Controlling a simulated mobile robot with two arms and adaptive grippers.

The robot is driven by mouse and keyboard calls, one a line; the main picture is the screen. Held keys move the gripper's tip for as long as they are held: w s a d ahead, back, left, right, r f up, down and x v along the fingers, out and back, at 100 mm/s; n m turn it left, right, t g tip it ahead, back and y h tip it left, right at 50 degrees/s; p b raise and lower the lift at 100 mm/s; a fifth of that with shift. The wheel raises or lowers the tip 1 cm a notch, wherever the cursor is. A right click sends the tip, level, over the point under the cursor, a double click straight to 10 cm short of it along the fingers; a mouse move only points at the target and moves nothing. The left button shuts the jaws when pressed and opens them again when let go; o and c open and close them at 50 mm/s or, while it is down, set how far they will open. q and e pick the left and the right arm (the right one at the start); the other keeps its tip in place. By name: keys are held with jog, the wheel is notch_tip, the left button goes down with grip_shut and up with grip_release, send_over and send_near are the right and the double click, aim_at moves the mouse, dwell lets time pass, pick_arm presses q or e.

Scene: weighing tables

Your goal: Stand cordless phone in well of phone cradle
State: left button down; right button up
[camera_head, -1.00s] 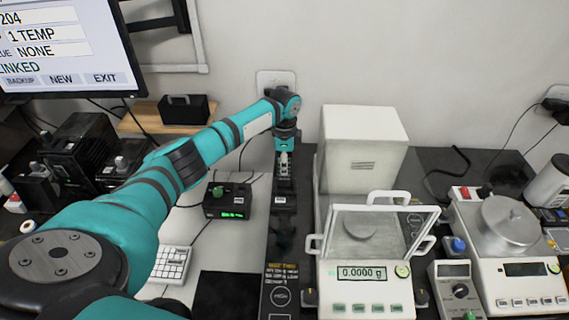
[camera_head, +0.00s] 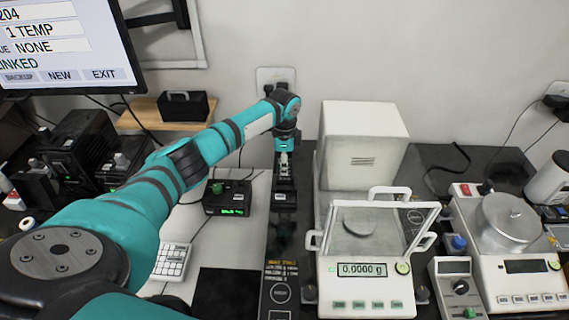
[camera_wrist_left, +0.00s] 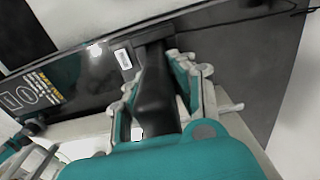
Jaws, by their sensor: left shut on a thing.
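My left gripper (camera_head: 284,168) points down over the dark strip of table left of the balance. It is shut on the black cordless phone (camera_wrist_left: 157,95), which the left wrist view shows between the fingers. The phone's far end meets a black block with a white label, the phone cradle (camera_wrist_left: 122,48). The cradle also shows in the head view (camera_head: 285,199), right below the gripper. The well is hidden, and I cannot tell how deep the phone's end sits in it. My right gripper is not in view.
A balance with a glass-lidded shield (camera_head: 365,285) stands right of the cradle, with a white box (camera_head: 362,140) behind it. A black device with a green display (camera_head: 228,198) is on the left. A calculator (camera_head: 172,262) lies nearer. The wall is close behind.

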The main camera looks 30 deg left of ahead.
pick_arm(q)
jog(key=shift+f, duration=0.4)
jog(key=shift+c, duration=2.3)
grip_release()
jog(key=shift+r, duration=0.15)
jog(key=shift+r+p, duration=3.6)
